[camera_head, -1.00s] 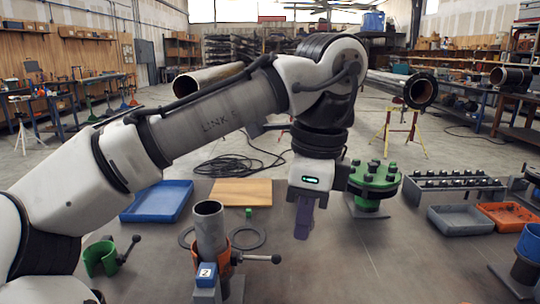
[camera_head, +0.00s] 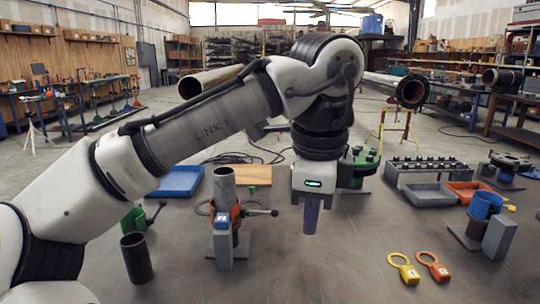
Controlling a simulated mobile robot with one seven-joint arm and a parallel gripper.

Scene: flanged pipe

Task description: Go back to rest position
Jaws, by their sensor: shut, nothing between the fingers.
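My gripper (camera_head: 311,226) hangs from my arm at the middle of the camera_head view, pointing down over the grey table. Its fingers are together and hold nothing. It is right of the steel pipe (camera_head: 223,184), which stands upright in an orange clamp holder. The gripper appears apart from both.
A blue tray (camera_head: 178,182) and a wooden board (camera_head: 254,175) lie behind the pipe. A dark tube (camera_head: 136,257) stands front left. A yellow tag (camera_head: 408,273) and an orange tag (camera_head: 438,270) lie front right. A grey tray (camera_head: 430,194) and blue cup (camera_head: 486,205) are right.

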